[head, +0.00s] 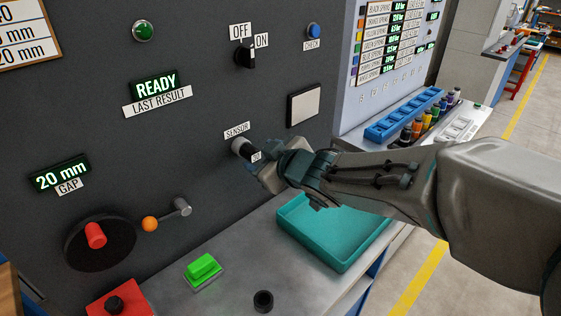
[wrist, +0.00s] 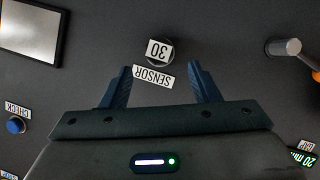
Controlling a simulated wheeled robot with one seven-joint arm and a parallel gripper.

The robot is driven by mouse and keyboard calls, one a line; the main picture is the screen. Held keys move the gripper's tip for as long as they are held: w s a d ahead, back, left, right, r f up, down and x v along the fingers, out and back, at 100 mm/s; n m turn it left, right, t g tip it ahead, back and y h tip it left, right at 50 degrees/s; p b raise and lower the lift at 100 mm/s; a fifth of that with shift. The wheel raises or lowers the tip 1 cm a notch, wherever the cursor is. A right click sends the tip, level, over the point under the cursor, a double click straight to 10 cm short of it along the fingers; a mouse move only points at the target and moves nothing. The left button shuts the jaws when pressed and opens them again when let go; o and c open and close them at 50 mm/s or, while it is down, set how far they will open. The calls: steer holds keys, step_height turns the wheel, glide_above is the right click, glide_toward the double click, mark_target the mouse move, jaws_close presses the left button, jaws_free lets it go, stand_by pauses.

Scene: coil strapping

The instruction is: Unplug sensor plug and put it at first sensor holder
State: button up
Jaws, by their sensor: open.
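The sensor plug (head: 241,147) is a short dark cylinder with a light end, sticking out of the dark panel beside the SENSOR label (head: 237,130). It carries a small white tag marked 30. In the wrist view the plug's tag (wrist: 158,52) faces me, just beyond and between the fingertips. My gripper (head: 259,166) is close to the plug, with its fingers apart and nothing held; in the wrist view the open fingers (wrist: 161,66) point at the panel. I cannot tell which thing is the first sensor holder.
A teal tray (head: 330,240) lies on the bench below my arm. A green block (head: 202,268), a black ring (head: 263,301) and a lever with an orange ball (head: 150,223) are nearby. A blue rack (head: 405,113) and coloured spools stand further right.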

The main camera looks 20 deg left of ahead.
mark_target(254, 153)
steer(key=b+x, duration=0.1)
steer(key=x, duration=0.4)
steer(key=shift+w+a+f, duration=0.1)
steer(key=shift+w+a, duration=0.1)
steer(key=shift+a, duration=0.1)
steer(key=c, duration=0.9)
steer(key=o, duration=0.9)
